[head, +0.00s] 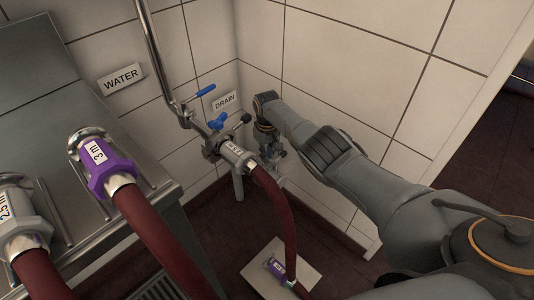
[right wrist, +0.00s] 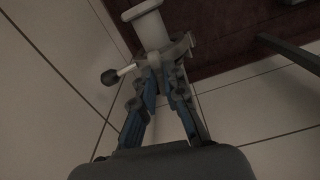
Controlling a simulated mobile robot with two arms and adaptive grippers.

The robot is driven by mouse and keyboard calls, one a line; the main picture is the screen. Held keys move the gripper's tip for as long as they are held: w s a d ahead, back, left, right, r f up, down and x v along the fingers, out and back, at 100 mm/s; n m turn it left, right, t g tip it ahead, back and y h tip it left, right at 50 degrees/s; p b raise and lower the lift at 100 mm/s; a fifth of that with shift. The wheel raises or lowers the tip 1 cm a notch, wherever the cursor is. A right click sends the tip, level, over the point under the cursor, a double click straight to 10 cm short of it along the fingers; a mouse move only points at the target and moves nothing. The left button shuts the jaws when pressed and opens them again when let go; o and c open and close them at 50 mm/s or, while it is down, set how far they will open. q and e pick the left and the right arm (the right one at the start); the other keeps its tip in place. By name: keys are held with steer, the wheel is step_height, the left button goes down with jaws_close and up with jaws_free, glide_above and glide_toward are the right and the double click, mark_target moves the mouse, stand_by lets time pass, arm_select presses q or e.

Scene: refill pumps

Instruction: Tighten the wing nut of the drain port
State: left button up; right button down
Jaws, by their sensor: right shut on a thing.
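The DRAIN sign (head: 224,101) is on the wall in the corner. My right arm reaches in from the right, and my right gripper (head: 273,152) points down just right of the sign. In the right wrist view, my right gripper (right wrist: 165,80) has its fingers closed together at a grey clamp (right wrist: 178,47) around a pale pipe end, the drain port (right wrist: 150,28). A bolt with a black knob (right wrist: 110,77) sticks out left of the clamp. The gripper is shut on the wing nut, which is mostly hidden between the fingertips. My left gripper is not in view.
A steel pipe with a blue lever (head: 205,90) stands left of the gripper. A grey coupling (head: 238,155) with a red hose (head: 279,205) is close by. The WATER sign (head: 121,79), a purple coupling (head: 103,168) and a steel counter (head: 35,90) are at left.

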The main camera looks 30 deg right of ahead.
steer(key=m, duration=0.3)
steer(key=shift+m, duration=0.4)
steer(key=m, duration=0.3)
steer(key=shift+m+p, duration=0.3)
steer(key=m, duration=0.3)
steer(key=shift+w+m, duration=0.1)
steer(key=shift+m, duration=2.4)
steer(key=c, duration=1.4)
jaws_free()
